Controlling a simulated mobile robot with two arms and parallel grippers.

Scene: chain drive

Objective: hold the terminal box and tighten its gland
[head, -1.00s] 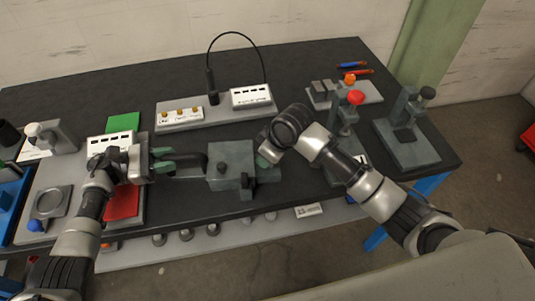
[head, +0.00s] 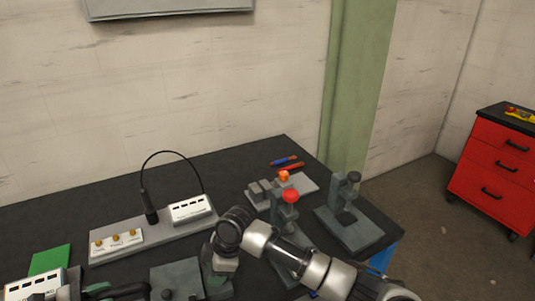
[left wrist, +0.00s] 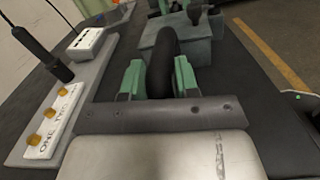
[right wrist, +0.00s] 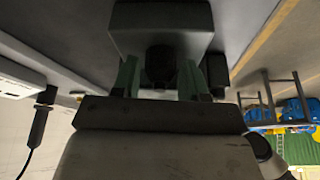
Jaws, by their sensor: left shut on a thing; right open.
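The grey terminal box (head: 177,277) is at the bottom edge of the head view, partly cut off. It also shows in the left wrist view (left wrist: 198,48) and the right wrist view (right wrist: 200,20). My left gripper (left wrist: 160,75) is shut on a thick black curved piece (left wrist: 162,48) that runs up to the box. My right gripper (right wrist: 160,78) is open, with its green fingers on either side of a dark round part (right wrist: 160,62), seemingly the gland, on the box's near face. Whether the fingers touch it is unclear.
A grey panel with orange knobs (head: 118,241) and a black gooseneck (head: 150,208) stands behind the box. A red-topped fixture (head: 290,197) and a grey stand (head: 350,220) are to the right. A green pad (head: 50,258) lies left. A red drawer cabinet (head: 492,168) stands apart.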

